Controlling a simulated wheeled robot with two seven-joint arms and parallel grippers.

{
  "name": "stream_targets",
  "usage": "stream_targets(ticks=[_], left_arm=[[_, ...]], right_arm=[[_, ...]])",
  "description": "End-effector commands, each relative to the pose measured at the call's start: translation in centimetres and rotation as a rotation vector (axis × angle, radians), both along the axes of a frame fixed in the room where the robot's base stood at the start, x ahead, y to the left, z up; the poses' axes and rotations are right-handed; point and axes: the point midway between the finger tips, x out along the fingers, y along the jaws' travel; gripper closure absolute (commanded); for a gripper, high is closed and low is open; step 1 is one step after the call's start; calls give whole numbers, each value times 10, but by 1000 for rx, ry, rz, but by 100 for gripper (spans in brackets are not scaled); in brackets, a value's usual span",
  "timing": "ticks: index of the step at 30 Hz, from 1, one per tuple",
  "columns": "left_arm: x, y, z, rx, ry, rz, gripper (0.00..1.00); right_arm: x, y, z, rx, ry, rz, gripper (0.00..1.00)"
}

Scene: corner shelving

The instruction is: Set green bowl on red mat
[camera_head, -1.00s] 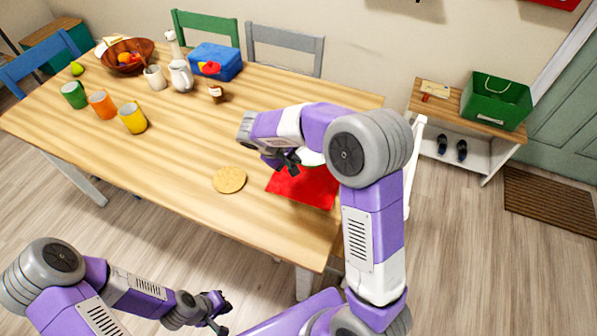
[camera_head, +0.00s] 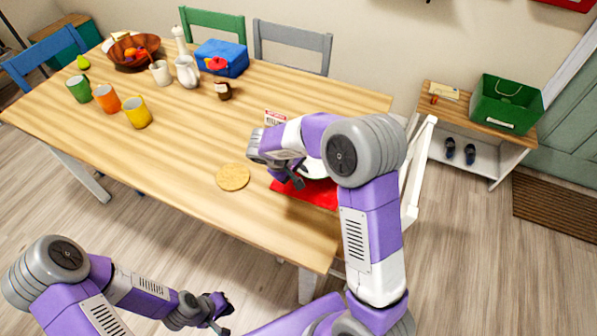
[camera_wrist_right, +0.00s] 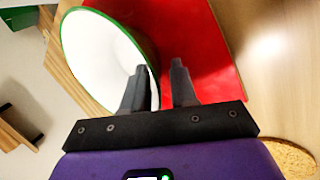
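The green bowl, white inside with a green rim, fills the upper left of the right wrist view (camera_wrist_right: 100,55). In the head view only a pale sliver (camera_head: 316,169) shows behind my right arm. The red mat (camera_head: 318,196) lies near the table's right front edge and also shows in the right wrist view (camera_wrist_right: 205,45). The bowl overlaps the mat in view; contact beneath it is hidden. My right gripper (camera_wrist_right: 158,80) has its fingers apart, one on each side of the bowl's near rim. My left gripper (camera_head: 220,312) is open and empty, low in front of the table.
A round cork coaster (camera_head: 233,177) lies left of the mat. A small printed card (camera_head: 275,118) is behind my right arm. Mugs, a blue box (camera_head: 222,58) and a brown bowl (camera_head: 133,52) stand farther back.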

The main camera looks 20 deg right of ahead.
Motion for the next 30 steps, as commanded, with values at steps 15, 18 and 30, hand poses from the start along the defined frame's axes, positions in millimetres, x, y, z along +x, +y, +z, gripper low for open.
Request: stream_targets(ticks=[15,18,30], left_arm=[[0,0,9,0,0,0,100],[0,0,16,0,0,0,100],[0,0,37,0,0,0,100]], right_arm=[[0,7,18,0,-3,1,65],[-2,17,37,0,-4,2,65],[-9,52,101,0,-1,0,65]])
